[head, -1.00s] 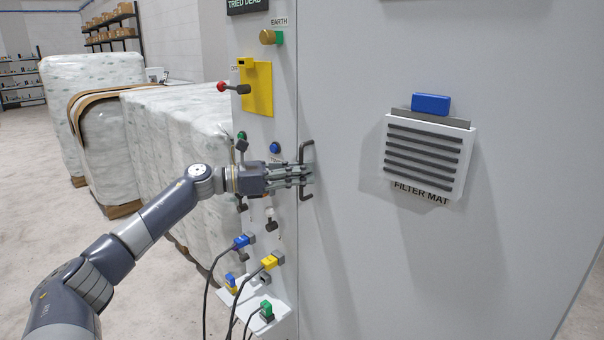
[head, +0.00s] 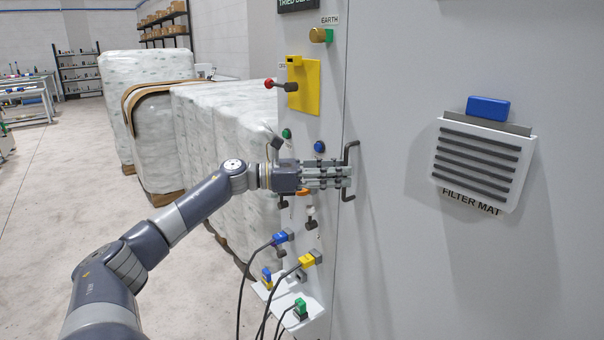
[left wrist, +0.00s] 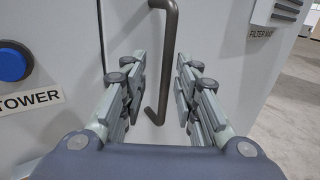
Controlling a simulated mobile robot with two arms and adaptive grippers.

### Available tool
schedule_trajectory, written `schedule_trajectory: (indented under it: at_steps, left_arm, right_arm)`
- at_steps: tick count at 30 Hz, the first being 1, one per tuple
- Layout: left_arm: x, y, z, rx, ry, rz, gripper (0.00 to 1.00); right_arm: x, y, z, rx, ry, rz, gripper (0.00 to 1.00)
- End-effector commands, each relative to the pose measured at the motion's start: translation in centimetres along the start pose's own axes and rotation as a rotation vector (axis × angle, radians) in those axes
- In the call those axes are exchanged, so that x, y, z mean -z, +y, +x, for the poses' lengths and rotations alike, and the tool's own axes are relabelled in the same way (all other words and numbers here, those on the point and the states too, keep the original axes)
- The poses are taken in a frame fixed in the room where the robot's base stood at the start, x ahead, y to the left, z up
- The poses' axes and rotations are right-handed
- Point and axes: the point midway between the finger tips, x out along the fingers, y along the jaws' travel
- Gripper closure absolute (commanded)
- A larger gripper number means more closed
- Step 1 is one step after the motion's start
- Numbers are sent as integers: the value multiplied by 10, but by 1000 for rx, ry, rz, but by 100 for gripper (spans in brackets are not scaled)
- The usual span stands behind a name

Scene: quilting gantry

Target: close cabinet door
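The cabinet door (head: 400,260) is a large light grey panel filling the right of the head view. Its dark bar handle (head: 347,154) is near the door's left edge, beside a vertical seam. My left gripper (head: 345,176) is at the handle, its fingers pointing right. In the left wrist view, the handle (left wrist: 171,50) stands between the two parted finger pairs of the left gripper (left wrist: 161,66), with gaps visible on both sides. Whether the door sits flush at the seam is hard to tell. My right gripper is not in view.
Left of the seam, a panel carries a yellow plate (head: 304,88), a red-knobbed lever (head: 269,83), buttons and cabled plugs (head: 307,260). A filter mat vent (head: 482,165) projects from the door. White wrapped stacks (head: 225,130) stand behind. Open floor (head: 60,190) lies left.

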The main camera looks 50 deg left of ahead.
Motion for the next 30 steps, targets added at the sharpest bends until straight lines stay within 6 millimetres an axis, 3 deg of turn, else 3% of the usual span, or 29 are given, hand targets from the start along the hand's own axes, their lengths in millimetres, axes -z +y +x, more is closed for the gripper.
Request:
schedule_trajectory:
  at_steps: [30]
  left_arm:
    - [-2, 1, -90, -3, -5, 1, 71]
  right_arm:
    - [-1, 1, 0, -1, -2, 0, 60]
